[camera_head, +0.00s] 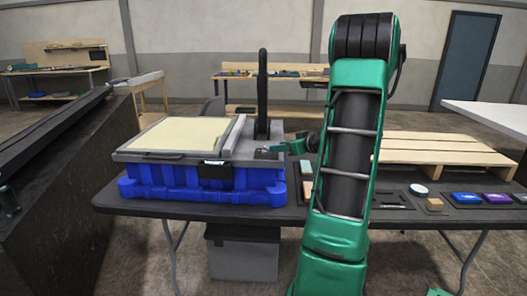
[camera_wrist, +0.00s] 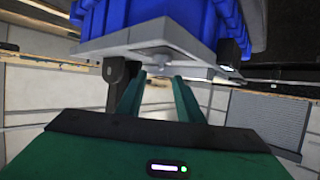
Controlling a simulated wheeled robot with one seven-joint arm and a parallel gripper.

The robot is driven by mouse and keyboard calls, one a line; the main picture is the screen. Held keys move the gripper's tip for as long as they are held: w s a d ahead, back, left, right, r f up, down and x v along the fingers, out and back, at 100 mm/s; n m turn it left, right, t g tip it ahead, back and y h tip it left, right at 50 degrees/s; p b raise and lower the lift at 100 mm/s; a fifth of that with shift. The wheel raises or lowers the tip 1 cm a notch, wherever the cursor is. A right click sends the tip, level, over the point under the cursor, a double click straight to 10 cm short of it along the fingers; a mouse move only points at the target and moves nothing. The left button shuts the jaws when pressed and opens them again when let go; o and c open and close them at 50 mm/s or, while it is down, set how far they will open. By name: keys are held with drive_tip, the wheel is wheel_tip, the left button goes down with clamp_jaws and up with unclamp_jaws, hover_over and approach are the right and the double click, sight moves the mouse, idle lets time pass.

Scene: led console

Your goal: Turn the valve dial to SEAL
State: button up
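A console with a grey top and a blue ribbed base (camera_head: 205,190) stands on a dark table. In the wrist view its blue base (camera_wrist: 165,17) hangs at the top, the picture being upside down. A small grey round part (camera_wrist: 162,56), which looks like the valve dial, sits on the console's grey top near the edge; no SEAL mark is legible. My gripper (camera_wrist: 158,88) is open, its two green fingers apart and pointing toward this part. I cannot tell whether they touch it. In the head view my gripper (camera_head: 277,149) is at the console's right end.
A tall black upright handle (camera_head: 262,95) rises at the console's back right. Small items, including a purple block (camera_head: 466,197), lie on the table's right side. A wooden pallet (camera_head: 435,147) is behind them. A grey bin (camera_head: 243,255) stands under the table.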

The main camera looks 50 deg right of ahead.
sight(267, 148)
drive_tip(key=x, duration=0.8)
drive_tip(key=shift+w+a+f, duration=0.1)
drive_tip(key=shift+w+f, duration=0.1)
drive_tip(key=shift+w, duration=0.1)
